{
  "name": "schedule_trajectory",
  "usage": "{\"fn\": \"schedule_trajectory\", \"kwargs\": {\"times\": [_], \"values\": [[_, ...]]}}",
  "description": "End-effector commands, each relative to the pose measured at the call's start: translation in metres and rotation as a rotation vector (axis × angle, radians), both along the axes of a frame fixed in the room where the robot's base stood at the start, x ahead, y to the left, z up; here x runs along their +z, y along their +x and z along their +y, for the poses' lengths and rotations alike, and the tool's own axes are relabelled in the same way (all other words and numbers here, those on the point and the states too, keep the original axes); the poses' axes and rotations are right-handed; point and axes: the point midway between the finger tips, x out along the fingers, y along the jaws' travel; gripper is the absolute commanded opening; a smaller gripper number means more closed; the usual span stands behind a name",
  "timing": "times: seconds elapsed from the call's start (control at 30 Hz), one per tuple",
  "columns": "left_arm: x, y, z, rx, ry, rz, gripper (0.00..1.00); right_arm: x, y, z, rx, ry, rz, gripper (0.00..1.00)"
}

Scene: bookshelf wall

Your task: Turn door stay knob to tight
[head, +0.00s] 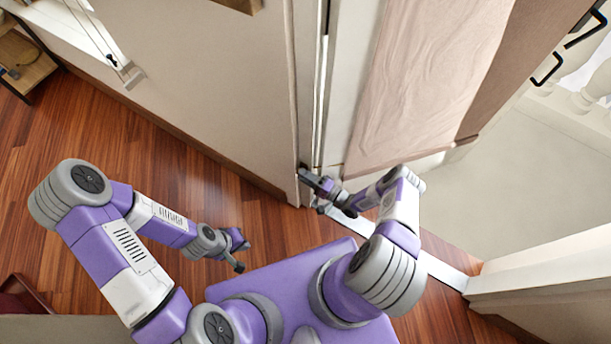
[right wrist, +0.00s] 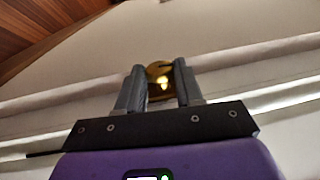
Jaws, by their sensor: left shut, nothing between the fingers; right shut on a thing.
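A brass-coloured round knob (right wrist: 160,80) shows in the right wrist view, between the two grey fingers of my right gripper (right wrist: 158,72). The fingers are shut on it from both sides. A dark slot or line shows near its top. In the head view my right gripper (head: 312,180) reaches the edge where the wall meets the door (head: 415,85), and hides the knob there. No tight marking can be read. My left gripper (head: 238,258) is shut and empty, low over the wooden floor, away from the door.
A beige wall (head: 210,80) stands left of the door edge. A pale metal threshold strip (head: 445,270) crosses the floor by my right arm. Wooden floor (head: 120,140) is free to the left. A small wooden table (head: 25,65) is at the far left.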

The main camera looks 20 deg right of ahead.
Motion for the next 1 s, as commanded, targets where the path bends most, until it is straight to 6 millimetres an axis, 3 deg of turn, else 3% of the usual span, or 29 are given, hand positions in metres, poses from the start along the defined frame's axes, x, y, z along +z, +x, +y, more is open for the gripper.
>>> {"fn": "schedule_trajectory", "kwargs": {"times": [0.43, 0.93, 0.97, 1.0], "values": [[-0.0001, 0.0000, 0.0000, 0.000, 0.000, 0.000, 0.00, -0.0063, 0.0020, -0.0001, -0.004, 0.134, -0.175, 0.05], [-0.0001, 0.0000, 0.0000, 0.000, 0.000, 0.000, 0.00, -0.0054, 0.0014, 0.0000, 0.000, 0.159, -0.207, 0.05], [-0.0001, 0.0000, 0.0000, 0.000, 0.000, 0.000, 0.00, -0.0054, 0.0014, 0.0000, 0.000, 0.159, -0.207, 0.37], [0.0000, 0.0000, 0.0000, 0.000, 0.000, 0.000, 0.00, -0.0054, 0.0013, 0.0000, 0.000, 0.159, -0.207, 0.43]]}}
